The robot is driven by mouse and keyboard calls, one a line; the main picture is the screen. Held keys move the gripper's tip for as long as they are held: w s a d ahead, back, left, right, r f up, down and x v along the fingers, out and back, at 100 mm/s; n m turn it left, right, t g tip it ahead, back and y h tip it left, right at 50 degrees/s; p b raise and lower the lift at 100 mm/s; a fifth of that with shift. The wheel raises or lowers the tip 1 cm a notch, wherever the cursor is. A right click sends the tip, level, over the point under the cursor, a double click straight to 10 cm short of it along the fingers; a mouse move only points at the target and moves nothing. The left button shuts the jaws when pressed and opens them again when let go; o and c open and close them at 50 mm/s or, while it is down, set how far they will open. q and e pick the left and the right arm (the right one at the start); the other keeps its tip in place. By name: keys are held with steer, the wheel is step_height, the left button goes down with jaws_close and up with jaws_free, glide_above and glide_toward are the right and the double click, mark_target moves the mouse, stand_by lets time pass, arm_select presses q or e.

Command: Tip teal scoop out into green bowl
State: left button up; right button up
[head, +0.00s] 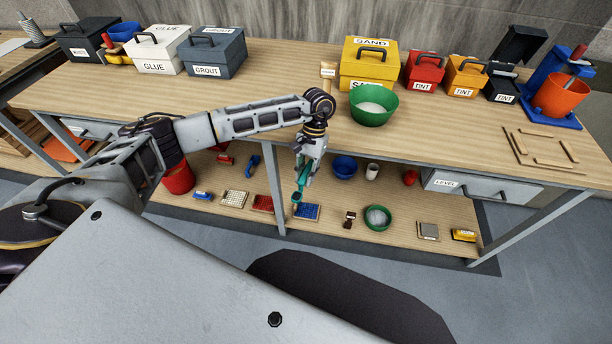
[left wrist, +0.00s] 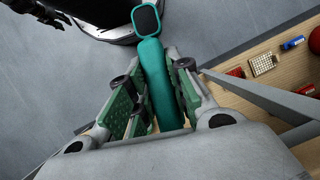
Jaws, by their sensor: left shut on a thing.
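My left gripper (head: 304,174) hangs in front of the bench's front edge, below the top's level, shut on the handle of the teal scoop (head: 297,196). In the left wrist view the teal scoop (left wrist: 154,75) runs out between the green-padded fingers (left wrist: 152,100), its squarish head with a dark grey face at the far end. I cannot tell whether anything is in it. A green bowl (head: 372,116) with pale material inside stands on the bench top, up and right of the gripper. A dark shape at the wrist view's top left may be my right gripper (left wrist: 42,12); its jaws are unclear.
The yellow SAND box (head: 369,82) stands just behind the green bowl. A second green bowl (head: 378,217) sits on the lower shelf, with a blue bowl (head: 344,168) behind. A small tag post (head: 327,72) stands left of the SAND box. The bench top's left front is clear.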

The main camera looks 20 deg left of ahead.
arm_select(q)
steer(key=shift+w+r, duration=0.15)
steer(key=shift+r, duration=0.4)
steer(key=shift+w+a+r+p, duration=0.1)
steer(key=shift+w+r+p, duration=0.1)
steer(key=shift+r+p, duration=0.35)
steer(key=w+r+n+h+p, duration=0.1)
steer(key=r+n, duration=0.3)
steer(key=r, duration=0.5)
steer(key=w+r+n+t+h+p, duration=0.1)
steer(key=r+n+p, duration=0.2)
steer(key=r, duration=0.6)
steer(key=w+d+r+n+t+h+p, duration=0.1)
steer(key=r+n+p, duration=0.2)
steer(key=r, duration=0.6)
steer(key=shift+w+r+n+h, duration=0.35)
steer(key=shift+n+h, duration=0.05)
steer(key=shift+n, duration=0.8)
arm_select(e)
steer(key=s+a+r, duration=0.2)
steer(key=a+r, duration=0.3)
steer(key=r, duration=0.3)
steer(key=shift+a+y, duration=0.35)
steer(key=shift+y, duration=0.05)
arm_select(q)
steer(key=shift+w, duration=0.1)
arm_select(e)
steer(key=shift+r, duration=0.1)
